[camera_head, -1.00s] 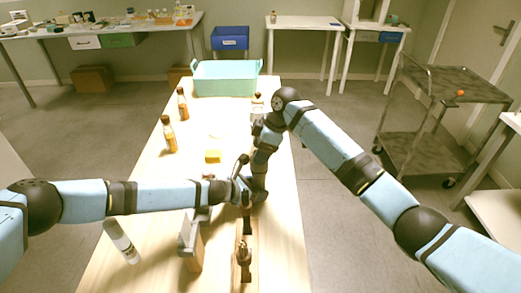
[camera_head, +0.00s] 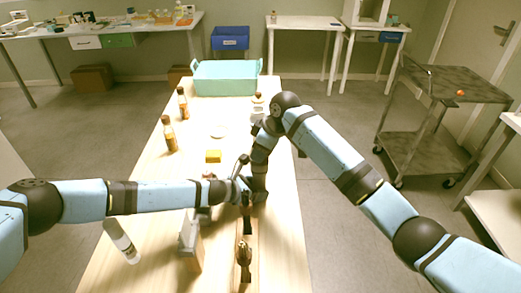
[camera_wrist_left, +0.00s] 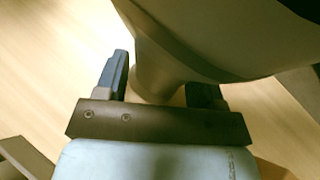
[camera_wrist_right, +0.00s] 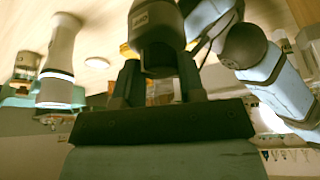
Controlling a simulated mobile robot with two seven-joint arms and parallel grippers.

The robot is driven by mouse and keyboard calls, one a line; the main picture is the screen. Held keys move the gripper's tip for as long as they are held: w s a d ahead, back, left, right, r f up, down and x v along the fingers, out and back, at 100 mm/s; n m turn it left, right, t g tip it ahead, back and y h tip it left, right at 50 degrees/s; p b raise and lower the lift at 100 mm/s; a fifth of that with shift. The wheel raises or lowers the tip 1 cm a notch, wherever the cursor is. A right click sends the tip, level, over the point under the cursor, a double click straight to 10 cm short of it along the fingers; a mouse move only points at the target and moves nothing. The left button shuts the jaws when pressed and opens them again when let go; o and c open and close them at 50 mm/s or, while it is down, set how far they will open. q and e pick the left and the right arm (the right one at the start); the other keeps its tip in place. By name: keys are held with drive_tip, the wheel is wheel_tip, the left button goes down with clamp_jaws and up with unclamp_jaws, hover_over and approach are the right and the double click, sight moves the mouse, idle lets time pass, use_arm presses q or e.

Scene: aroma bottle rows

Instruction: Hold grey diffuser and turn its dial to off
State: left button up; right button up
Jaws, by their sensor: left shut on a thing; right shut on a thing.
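My left gripper (camera_head: 244,187) and right gripper (camera_head: 256,194) meet close together over the middle of the table. In the left wrist view, the left fingers (camera_wrist_left: 158,88) close around the narrow part of the grey diffuser (camera_wrist_left: 160,72), whose wide body spreads above them. In the right wrist view, the right fingers (camera_wrist_right: 157,85) are shut on a dark round part of the diffuser (camera_wrist_right: 157,30) that bears a small label. The left gripper is right beside it there. In the head view, the grippers hide most of the diffuser. The dial's setting cannot be read.
A wooden rack (camera_head: 253,280) with a dark bottle (camera_head: 243,252) stands at the front. A grey stand (camera_head: 190,240) and white bottle (camera_head: 121,241) are to its left.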

drive_tip(key=shift+m, duration=0.5)
drive_tip(key=o, duration=0.9)
drive_tip(key=v, duration=1.2)
drive_tip(key=shift+s+r, duration=0.1)
drive_tip(key=shift+s, duration=0.2)
